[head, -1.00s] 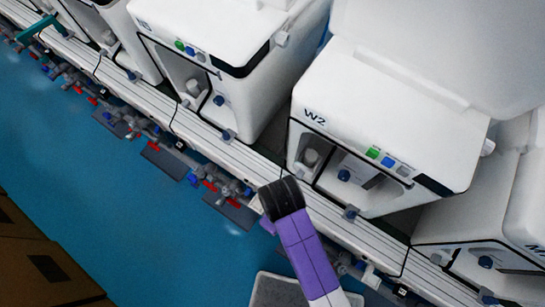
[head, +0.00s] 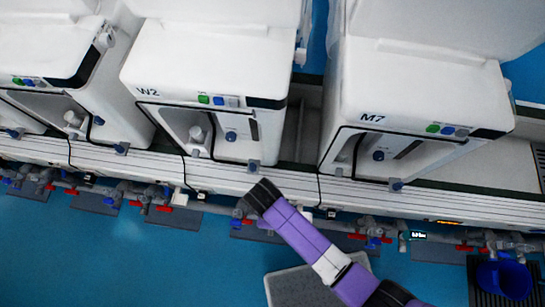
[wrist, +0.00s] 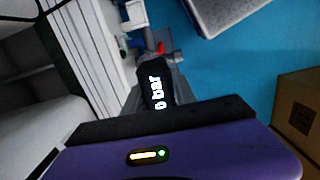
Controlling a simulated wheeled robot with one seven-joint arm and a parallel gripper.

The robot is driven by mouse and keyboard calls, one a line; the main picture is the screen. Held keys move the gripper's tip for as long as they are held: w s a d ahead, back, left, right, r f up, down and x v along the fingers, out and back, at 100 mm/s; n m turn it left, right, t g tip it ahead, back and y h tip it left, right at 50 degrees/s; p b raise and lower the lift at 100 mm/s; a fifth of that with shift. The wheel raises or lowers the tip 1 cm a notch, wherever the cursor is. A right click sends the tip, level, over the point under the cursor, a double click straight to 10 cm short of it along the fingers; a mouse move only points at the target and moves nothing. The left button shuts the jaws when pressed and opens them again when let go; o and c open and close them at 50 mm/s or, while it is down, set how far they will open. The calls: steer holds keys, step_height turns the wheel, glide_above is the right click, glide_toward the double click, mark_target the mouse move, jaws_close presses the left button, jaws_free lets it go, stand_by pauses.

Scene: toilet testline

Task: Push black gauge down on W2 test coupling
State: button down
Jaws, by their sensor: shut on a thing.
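The W2 unit (head: 215,75) is a white box with green, blue and grey buttons, left of centre in the head view. The black gauge (wrist: 156,86) shows close up in the wrist view, with a lit white reading ending in "0 bar". It sits in front of my gripper, by grey pipe fittings (wrist: 150,42). My gripper (head: 250,202) is below W2's front rail in the head view, at the coupling row. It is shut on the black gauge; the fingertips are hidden. I cannot make out the gauge in the head view.
The M7 unit (head: 415,90) stands right of W2. A white rail (head: 150,160) runs along the units' front, with pipes and red valves (head: 165,208) below it. A brown box (wrist: 300,110) is at right in the wrist view.

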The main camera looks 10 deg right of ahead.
steer(key=shift+a+f+b, duration=0.15)
steer(key=shift+f+b, duration=3.1)
steer(key=shift+b, duration=0.25)
steer(key=shift+r+p, duration=0.1)
steer(key=shift+p, duration=0.45)
steer(key=shift+f+b, duration=1.1)
steer(key=shift+f, duration=0.65)
steer(key=c, duration=0.9)
jaws_free()
steer(key=shift+r, duration=0.15)
steer(key=shift+w+a+r+p, duration=0.15)
steer(key=shift+r+p, duration=0.15)
steer(key=shift+r, duration=1.6)
steer(key=shift+a+r+p, duration=0.1)
steer(key=shift+r+p, duration=0.2)
steer(key=shift+r, duration=1.55)
